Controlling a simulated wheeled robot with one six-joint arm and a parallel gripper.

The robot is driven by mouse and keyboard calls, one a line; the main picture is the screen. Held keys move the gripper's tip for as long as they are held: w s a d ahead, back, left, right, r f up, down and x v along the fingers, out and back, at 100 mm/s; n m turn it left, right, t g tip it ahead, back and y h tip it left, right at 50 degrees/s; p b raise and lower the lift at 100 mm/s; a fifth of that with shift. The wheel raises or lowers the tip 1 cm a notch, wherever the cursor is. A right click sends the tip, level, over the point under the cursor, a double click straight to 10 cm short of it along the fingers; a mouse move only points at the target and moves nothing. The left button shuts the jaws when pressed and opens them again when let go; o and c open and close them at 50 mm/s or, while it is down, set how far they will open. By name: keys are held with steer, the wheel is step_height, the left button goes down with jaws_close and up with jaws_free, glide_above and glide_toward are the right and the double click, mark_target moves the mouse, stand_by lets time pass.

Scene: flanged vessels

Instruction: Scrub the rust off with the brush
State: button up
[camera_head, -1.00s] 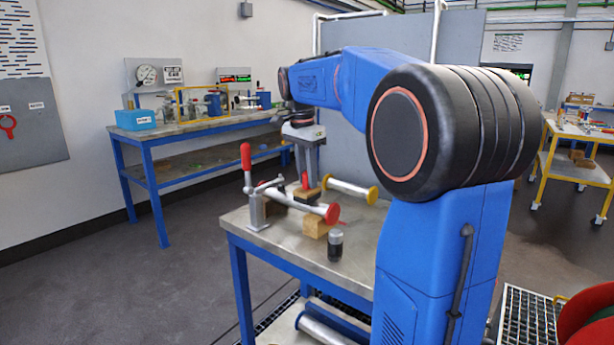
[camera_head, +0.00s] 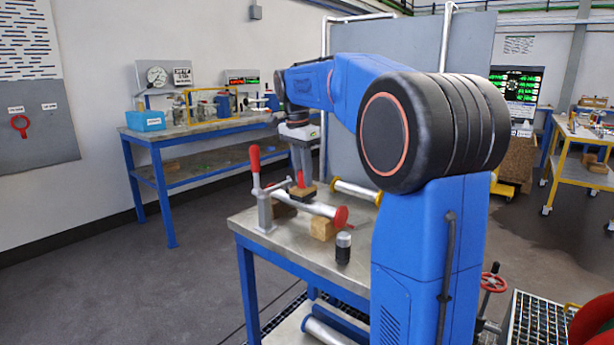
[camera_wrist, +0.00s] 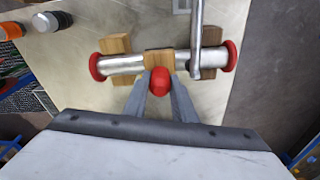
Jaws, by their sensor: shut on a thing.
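My gripper (camera_wrist: 159,88) is shut on the red knob (camera_wrist: 159,80) of a wooden brush (camera_wrist: 159,58). In the wrist view the brush lies over the middle of a silver pipe (camera_wrist: 122,64) with a red flange at each end; whether its bristles touch is hidden. In the head view my gripper (camera_head: 302,180) reaches down to the brush (camera_head: 302,193) beside the pipe (camera_head: 313,207). A toggle clamp (camera_head: 264,205) with an upright red handle stands at the pipe's left. I cannot make out any rust; the brush may cover it.
The pipe rests on wooden blocks (camera_head: 322,228) on a metal-topped table (camera_head: 300,262). A black and silver cylinder (camera_head: 343,247) stands near the front edge. A yellow-flanged pipe (camera_head: 354,190) lies behind. Another workbench (camera_head: 205,128) stands against the wall.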

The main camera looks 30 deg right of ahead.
steer(key=shift+w+a+f, duration=0.1)
steer(key=shift+w+a, duration=0.1)
steer(key=shift+w, duration=0.3)
steer(key=shift+s, duration=0.15)
steer(key=shift+s+d+r, duration=0.1)
steer(key=shift+s+d, duration=0.15)
steer(key=shift+s, duration=0.35)
steer(key=shift+s+d+r, duration=0.1)
steer(key=shift+s+d, duration=0.1)
steer(key=shift+s, duration=0.35)
steer(key=shift+s+d, duration=0.25)
steer(key=shift+s, duration=0.35)
step_height(320, 180, up, 8)
stand_by(0.5)
